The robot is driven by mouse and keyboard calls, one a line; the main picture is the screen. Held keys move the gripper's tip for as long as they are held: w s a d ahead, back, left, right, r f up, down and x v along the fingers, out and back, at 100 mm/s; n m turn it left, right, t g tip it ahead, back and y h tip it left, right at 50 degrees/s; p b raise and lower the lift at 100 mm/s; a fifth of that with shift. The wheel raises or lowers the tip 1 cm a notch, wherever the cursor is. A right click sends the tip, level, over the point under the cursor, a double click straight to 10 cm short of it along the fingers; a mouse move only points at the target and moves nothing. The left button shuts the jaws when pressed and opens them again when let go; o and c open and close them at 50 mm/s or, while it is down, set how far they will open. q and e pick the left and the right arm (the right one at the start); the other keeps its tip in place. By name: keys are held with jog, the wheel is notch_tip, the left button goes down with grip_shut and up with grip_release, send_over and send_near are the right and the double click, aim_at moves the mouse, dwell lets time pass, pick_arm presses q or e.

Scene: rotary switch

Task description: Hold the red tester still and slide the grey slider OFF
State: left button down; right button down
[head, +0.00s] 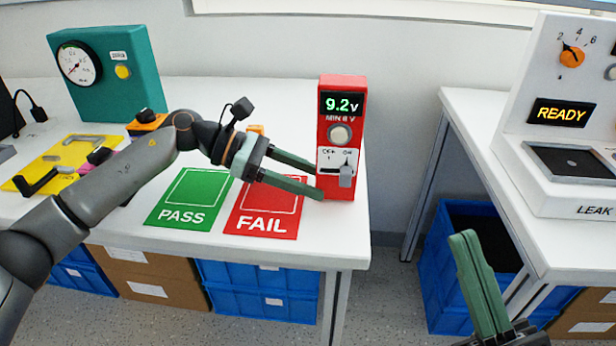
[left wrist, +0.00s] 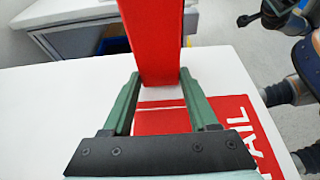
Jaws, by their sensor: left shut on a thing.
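The red tester (head: 342,98) stands upright near the right front corner of the white table. Its display reads 9.2 V, with a round pale knob (head: 339,134) below. The grey slider (head: 347,176) sits at the right end of its slot. My left gripper (head: 319,180) reaches in from the left and is shut on the tester low down. In the left wrist view its fingers flank the red body (left wrist: 155,40). My right gripper (head: 463,238) is away from the tester, at lower right, its fingers together and empty.
A green PASS mat (head: 172,215) and a red FAIL mat (head: 258,225) lie left of the tester. A teal gauge box (head: 100,100) and yellow fixture (head: 30,182) stand further left. A gap separates this table from the right one (head: 470,110), which bears a leak station (head: 520,150).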

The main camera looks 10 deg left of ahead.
pick_arm(q)
jog(key=shift+f, duration=0.3)
dwell(0.5)
jog(key=shift+r+b, duration=0.4)
dwell(1.8)
jog(key=shift+c, duration=0.5)
grip_release()
jog(key=shift+f, duration=0.1)
